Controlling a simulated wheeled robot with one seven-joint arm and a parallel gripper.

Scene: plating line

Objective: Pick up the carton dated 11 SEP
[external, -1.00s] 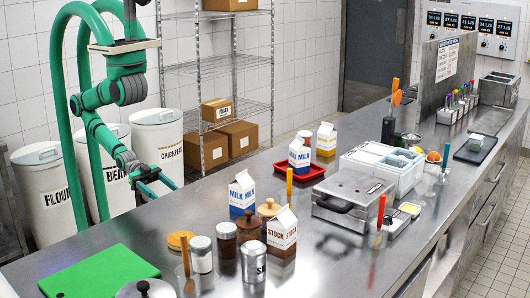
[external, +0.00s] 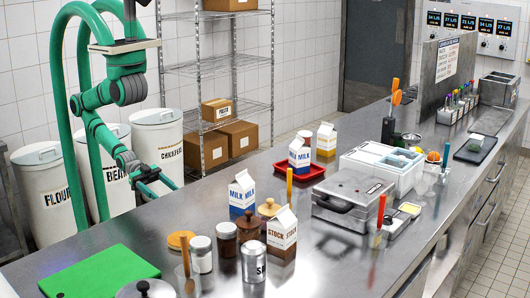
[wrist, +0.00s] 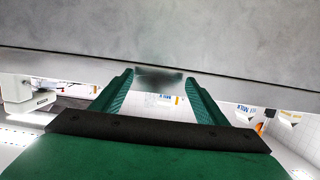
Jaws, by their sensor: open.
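Jars, a shaker (external: 253,262) and wooden-lidded pots crowd around the stock carton. A green board (external: 98,272) lies at the front left. A grey press (external: 350,203) and white bins (external: 381,165) stand to the right.

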